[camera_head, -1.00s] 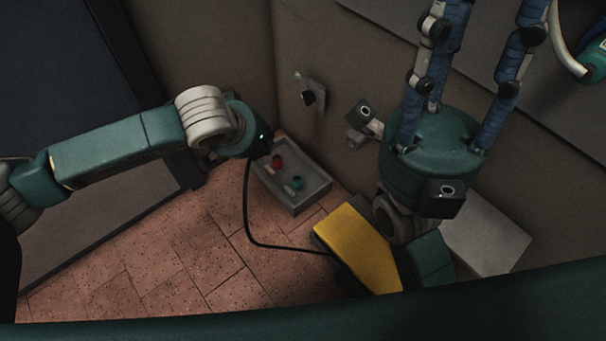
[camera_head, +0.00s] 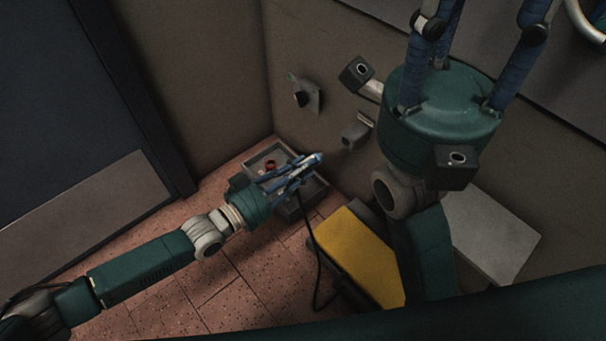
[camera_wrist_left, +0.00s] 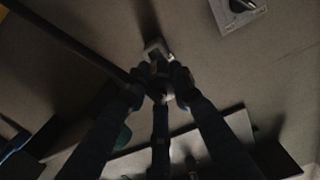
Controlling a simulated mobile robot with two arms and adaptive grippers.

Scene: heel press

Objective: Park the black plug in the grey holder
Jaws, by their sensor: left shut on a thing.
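My left gripper (camera_head: 312,160) reaches in from the lower left, its blue fingers over the grey tray and pointing at the wall. It is shut on the black plug, which the fingers mostly hide; the black cable (camera_head: 316,262) hangs below. In the left wrist view the fingertips (camera_wrist_left: 159,84) close around a dark piece, with a small light grey shape, probably the holder (camera_wrist_left: 155,45), just beyond. The grey holder (camera_head: 356,131) is on the wall, up and right of the fingertips, apart from them in the head view. My right gripper's fingers point up; their tips are cut off.
A wall plate with a black knob (camera_head: 308,97) is left of the holder and also shows in the left wrist view (camera_wrist_left: 238,12). The grey tray (camera_head: 262,157) holds a red piece. A yellow-topped block (camera_head: 357,255) stands on the tiled floor. My right arm fills the right side.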

